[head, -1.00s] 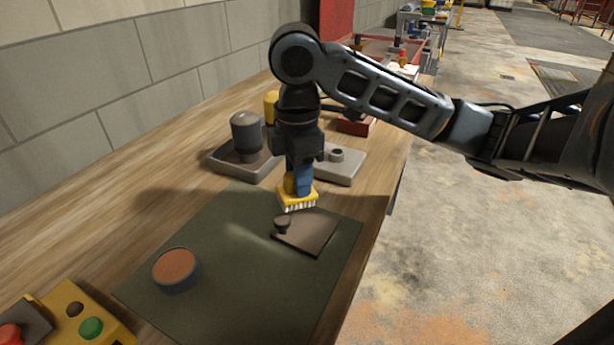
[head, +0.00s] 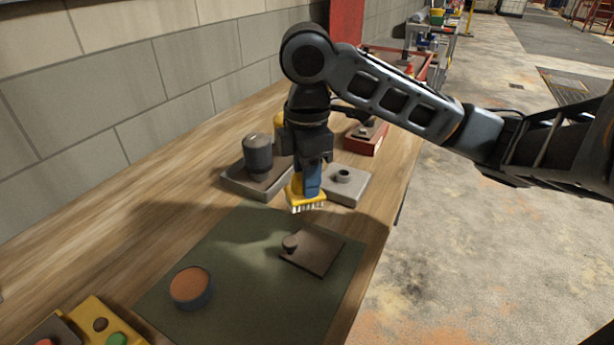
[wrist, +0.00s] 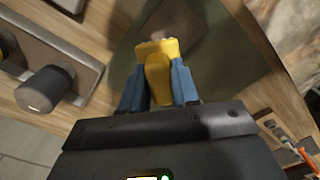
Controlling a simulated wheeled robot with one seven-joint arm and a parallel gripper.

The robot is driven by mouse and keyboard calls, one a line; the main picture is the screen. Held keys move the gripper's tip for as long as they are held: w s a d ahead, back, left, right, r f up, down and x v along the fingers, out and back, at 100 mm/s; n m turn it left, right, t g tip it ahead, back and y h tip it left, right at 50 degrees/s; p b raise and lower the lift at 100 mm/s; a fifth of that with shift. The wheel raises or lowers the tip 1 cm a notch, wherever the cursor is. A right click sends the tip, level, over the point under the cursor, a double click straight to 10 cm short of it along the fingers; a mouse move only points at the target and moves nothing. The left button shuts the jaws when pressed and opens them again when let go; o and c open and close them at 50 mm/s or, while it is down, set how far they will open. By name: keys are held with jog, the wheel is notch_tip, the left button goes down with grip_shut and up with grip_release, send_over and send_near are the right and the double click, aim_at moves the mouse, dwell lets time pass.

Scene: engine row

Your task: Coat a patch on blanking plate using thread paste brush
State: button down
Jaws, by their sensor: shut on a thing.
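My gripper (head: 311,178) has blue fingers shut on the yellow thread paste brush (head: 298,192), whose pale bristles point down. The brush also shows between the fingers in the wrist view (wrist: 158,75). The brown blanking plate (head: 318,252) with a small round knob lies flat on the dark green mat (head: 240,262). The brush is above and behind the plate in the head view, apart from it. A round dark pot of orange-brown paste (head: 190,287) stands on the mat at the left front. In the wrist view the brush hides part of the plate.
A grey tray with a dark cylinder (head: 258,153) and a light grey block with a raised ring (head: 345,181) stand behind the mat. A red box (head: 366,138) is farther back. A yellow button box (head: 95,325) is at the front left. A block wall runs along the left.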

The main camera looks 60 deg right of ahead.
jog(key=shift+r, duration=0.15)
jog(key=shift+r+p, duration=0.55)
jog(key=shift+r, duration=0.9)
